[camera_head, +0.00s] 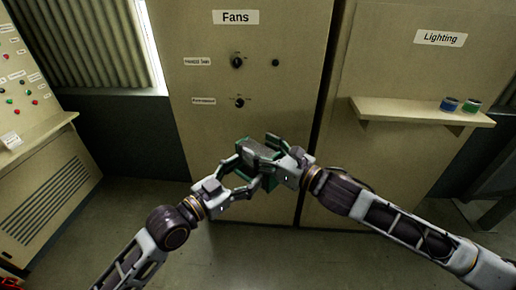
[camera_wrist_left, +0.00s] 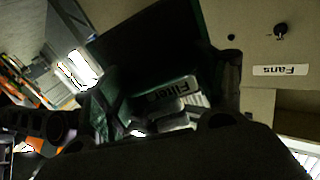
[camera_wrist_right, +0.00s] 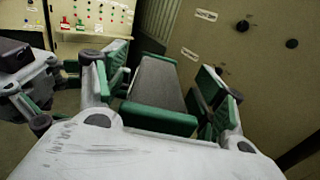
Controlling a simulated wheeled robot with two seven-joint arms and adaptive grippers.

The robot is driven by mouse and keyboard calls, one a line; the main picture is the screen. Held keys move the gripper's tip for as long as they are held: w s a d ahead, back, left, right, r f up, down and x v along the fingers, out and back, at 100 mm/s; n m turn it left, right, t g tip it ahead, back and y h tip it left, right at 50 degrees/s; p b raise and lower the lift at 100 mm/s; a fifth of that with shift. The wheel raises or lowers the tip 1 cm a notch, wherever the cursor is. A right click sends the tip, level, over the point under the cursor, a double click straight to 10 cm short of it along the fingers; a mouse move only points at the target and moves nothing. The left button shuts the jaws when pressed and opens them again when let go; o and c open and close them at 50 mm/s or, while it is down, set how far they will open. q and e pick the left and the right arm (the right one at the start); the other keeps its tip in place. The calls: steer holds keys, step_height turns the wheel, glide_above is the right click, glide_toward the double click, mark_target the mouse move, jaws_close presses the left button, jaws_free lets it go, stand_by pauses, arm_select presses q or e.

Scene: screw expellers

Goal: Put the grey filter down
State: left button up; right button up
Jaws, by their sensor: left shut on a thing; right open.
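The filter (camera_head: 258,151) is a grey block with green ends, held up in front of the Fans cabinet in the head view. My left gripper (camera_head: 246,178) is shut on it from the lower left. In the left wrist view the filter (camera_wrist_left: 150,50) looks dark and fills the middle, and a label reading "Filter" shows below it. My right gripper (camera_head: 279,150) is open at the filter's right side. In the right wrist view the filter (camera_wrist_right: 157,88) lies between the spread fingers of my right gripper (camera_wrist_right: 160,95). I cannot tell whether they touch it.
The Fans cabinet (camera_head: 200,40) with knobs stands behind the grippers. A shelf (camera_head: 400,113) under the Lighting label holds a blue jar (camera_head: 449,104) and a green jar (camera_head: 472,105). A control console (camera_head: 45,190) stands at the left. The floor (camera_head: 250,255) in front of the cabinet is clear.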

mark_target(242, 144)
steer(key=shift+w+a, duration=0.35)
steer(key=shift+a, duration=0.15)
steer(key=c, duration=1.1)
arm_select(q)
steer(key=o, duration=1.1)
arm_select(e)
steer(key=shift+c, duration=0.3)
arm_select(q)
steer(key=shift+o, duration=0.2)
steer(key=shift+r, duration=4.95)
steer(key=shift+d+r, duration=0.1)
